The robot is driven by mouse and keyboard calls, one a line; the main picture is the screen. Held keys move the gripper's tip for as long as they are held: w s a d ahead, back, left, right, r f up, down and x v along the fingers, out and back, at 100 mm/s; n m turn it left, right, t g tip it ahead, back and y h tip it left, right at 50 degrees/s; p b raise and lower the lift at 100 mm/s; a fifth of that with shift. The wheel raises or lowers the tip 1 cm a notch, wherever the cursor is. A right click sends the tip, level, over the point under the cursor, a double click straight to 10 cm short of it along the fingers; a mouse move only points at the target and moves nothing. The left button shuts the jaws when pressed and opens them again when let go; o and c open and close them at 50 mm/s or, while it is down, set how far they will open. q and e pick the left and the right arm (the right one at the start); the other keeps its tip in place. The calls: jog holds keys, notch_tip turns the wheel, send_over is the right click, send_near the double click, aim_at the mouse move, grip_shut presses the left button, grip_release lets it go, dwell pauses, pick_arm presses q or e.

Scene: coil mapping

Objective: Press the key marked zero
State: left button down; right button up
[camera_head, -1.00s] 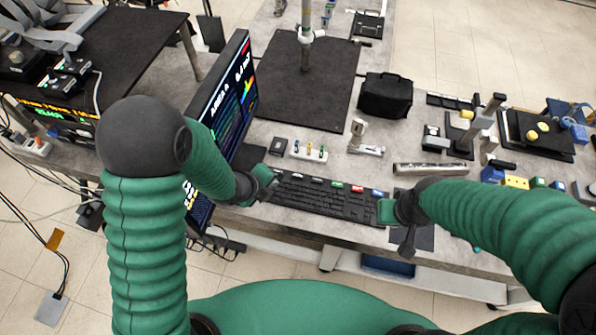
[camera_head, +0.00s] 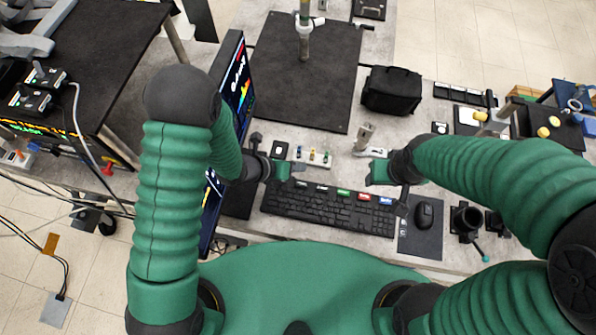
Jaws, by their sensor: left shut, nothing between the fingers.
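A black keyboard (camera_head: 325,212) lies on the grey bench in front of me. Its top row carries a few coloured labels, including green, red and blue ones. The key marks are too small to read, so I cannot tell which key is zero. My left gripper (camera_head: 293,170) is shut and empty, just beyond the keyboard's back left part and apart from the keys. My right gripper (camera_head: 370,174) is beyond the back right part of the keyboard, pointing left. Whether its fingers are open is unclear at this angle.
A monitor (camera_head: 237,90) stands left of the keyboard, close to my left arm. A mouse (camera_head: 424,216) lies on a dark pad to the right. A small block with coloured parts (camera_head: 314,157) sits just behind my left gripper. A black bag (camera_head: 391,90) stands farther back.

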pick_arm(q)
jog(key=s, duration=0.1)
jog(key=b, duration=0.3)
send_over(299, 185)
notch_tip(299, 185, down, 4)
jog(key=shift+w+r, duration=0.15)
jog(key=f+b, duration=0.2)
jog(key=f, duration=0.1)
jog(key=f+b, duration=0.1)
jog(key=shift+s+a+f+b, duration=0.15)
jog(key=shift+s+f+b, duration=0.05)
jog(key=shift+s+b, duration=0.1)
jog(key=shift+w+f, duration=0.1)
jog(key=shift+f, duration=0.15)
jog(key=shift+w+d, duration=0.1)
jog(key=shift+d, duration=0.2)
pick_arm(e)
notch_tip(299, 185, down, 7)
jog(key=s+d, duration=0.1)
jog(key=shift+r, duration=0.15)
pick_arm(q)
jog(key=shift+a, duration=0.25)
pick_arm(e)
jog(key=shift+s+a, duration=0.15)
jog(key=shift+a, duration=0.05)
pick_arm(q)
jog(key=shift+d, duration=0.15)
pick_arm(e)
jog(key=shift+d, duration=0.15)
